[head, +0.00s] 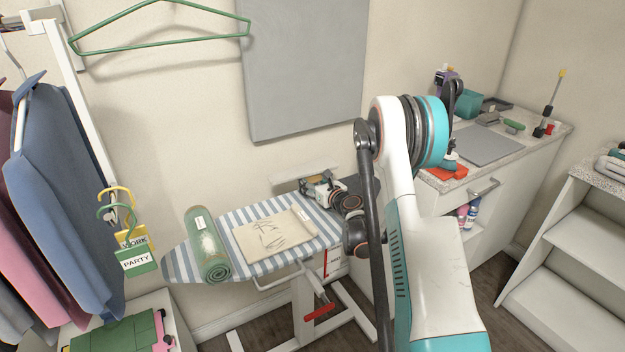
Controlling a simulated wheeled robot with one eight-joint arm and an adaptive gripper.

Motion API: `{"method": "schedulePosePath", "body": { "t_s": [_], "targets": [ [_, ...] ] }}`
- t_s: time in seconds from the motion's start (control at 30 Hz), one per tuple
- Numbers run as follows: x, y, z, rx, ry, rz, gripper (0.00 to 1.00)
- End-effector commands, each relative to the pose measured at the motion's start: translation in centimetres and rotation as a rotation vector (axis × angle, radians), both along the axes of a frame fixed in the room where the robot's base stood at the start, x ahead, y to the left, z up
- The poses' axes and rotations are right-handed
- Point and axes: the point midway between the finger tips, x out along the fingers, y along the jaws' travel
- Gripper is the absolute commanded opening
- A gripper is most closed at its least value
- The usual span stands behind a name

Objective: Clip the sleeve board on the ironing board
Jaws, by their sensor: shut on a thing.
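The ironing board (180,263) has a blue-and-white striped cover and stands in front of the wall. My gripper (312,185) is over its far right edge, reaching in from the right. It is shut at a pale, narrow, flat piece (289,182), which looks like the sleeve board. The gripper hides part of that piece, and I cannot tell whether it touches the ironing board. A beige cloth (270,238) with dark markings lies flat on the striped cover. A green roll (208,250) lies left of the cloth.
A red-tipped lever (320,312) hangs below the board's front edge. A counter (545,130) with several tools stands at back right, white shelves (560,250) at far right. My arm hides the middle right.

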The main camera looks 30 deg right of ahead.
Motion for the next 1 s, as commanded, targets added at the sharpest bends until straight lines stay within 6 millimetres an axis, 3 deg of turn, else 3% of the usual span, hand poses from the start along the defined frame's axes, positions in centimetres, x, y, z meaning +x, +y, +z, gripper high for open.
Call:
{"method": "schedulePosePath", "body": {
  "t_s": [0.67, 0.7, 0.8, 1.0],
  "targets": [
    [0.0, 0.0, -1.5, 0.001, 0.0, 0.0, 0.19],
    [0.0, 0.0, -1.5, 0.001, 0.0, 0.0, 0.6],
    [0.0, 0.0, -1.5, 0.0, 0.0, 0.0, 0.81],
    [0.0, 0.0, -1.5, 0.0, 0.0, -0.001, 0.81]
  ]
}}
